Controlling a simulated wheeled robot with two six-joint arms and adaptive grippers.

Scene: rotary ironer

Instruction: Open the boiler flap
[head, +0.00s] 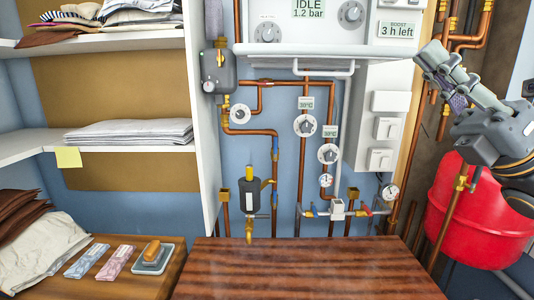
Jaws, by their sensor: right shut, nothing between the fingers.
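The white boiler (382,62) hangs on the blue wall at the top centre, cut off by the upper picture edge. Its white flap (290,50) stands out roughly level from the lower front, folded down, with a bar handle (323,71) at its edge. Above the flap, dials and a display reading IDLE 1.2 bar are uncovered. My right gripper (432,58) is at the upper right, beside the boiler and apart from the flap, its fingers shut and empty and pointing up and left. My left gripper is out of view.
Copper pipes with valves and dials (304,126) run below the boiler. A red tank (475,215) stands at the right under my arm. A bare wooden top (300,270) lies in front. Shelves with folded cloth (130,132) are at the left.

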